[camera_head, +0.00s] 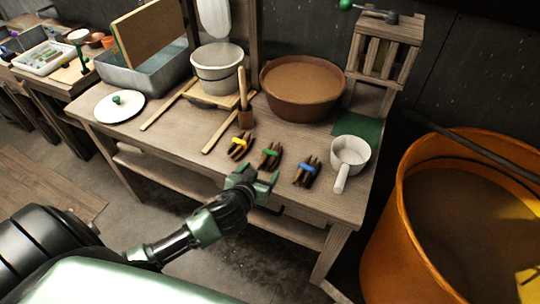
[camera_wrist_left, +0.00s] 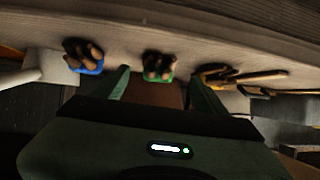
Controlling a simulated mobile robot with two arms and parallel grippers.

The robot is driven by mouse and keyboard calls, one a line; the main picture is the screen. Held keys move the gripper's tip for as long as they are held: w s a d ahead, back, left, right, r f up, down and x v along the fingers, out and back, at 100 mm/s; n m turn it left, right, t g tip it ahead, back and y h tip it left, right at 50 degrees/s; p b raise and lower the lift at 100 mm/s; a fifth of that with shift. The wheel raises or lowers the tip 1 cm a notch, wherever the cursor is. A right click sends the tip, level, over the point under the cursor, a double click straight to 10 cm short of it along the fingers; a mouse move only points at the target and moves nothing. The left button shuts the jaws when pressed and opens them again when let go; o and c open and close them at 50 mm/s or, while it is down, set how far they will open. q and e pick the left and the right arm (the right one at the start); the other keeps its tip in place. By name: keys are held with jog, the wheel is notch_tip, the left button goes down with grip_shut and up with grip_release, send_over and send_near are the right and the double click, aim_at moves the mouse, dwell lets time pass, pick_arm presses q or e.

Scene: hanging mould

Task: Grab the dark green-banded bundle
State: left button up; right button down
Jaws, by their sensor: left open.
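The dark bundle with the green band (camera_head: 270,155) lies on the wooden table near its front edge, between two similar bundles. In the left wrist view the green-banded bundle (camera_wrist_left: 158,67) shows end-on, framed between my fingers and beyond their tips. My left gripper (camera_head: 258,177) is open and empty, just in front of the table edge and short of the bundle. In the left wrist view its two green fingers (camera_wrist_left: 160,78) stand apart. My right gripper is not in view.
A yellow-banded bundle (camera_head: 241,146) lies left of the green one and a blue-banded bundle (camera_head: 307,171) lies right. A white ladle-like pot (camera_head: 350,154) stands farther right. A brown basin (camera_head: 303,88) and a wooden-handled tool (camera_head: 245,108) stand behind. An orange tub (camera_head: 400,235) is on the right.

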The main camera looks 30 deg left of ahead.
aim_at(270, 152)
pick_arm(q)
jog(key=shift+t+h, duration=0.3)
jog(key=shift+t, duration=0.3)
jog(key=w, duration=0.3)
jog(key=w+a, duration=0.1)
jog(key=shift+w+r, duration=0.2)
jog(key=shift+r, duration=0.1)
jog(key=p+x, duration=0.1)
jog(key=x, duration=0.4)
jog(key=shift+w+f, duration=0.1)
jog(key=shift+w, duration=0.05)
jog(key=shift+w+a+f, duration=0.1)
jog(key=shift+w+f, duration=0.25)
jog(key=shift+w, duration=0.2)
jog(key=shift+c, duration=0.6)
jog(key=shift+r, duration=0.1)
jog(key=c, duration=1.4)
jog(key=shift+c, duration=0.2)
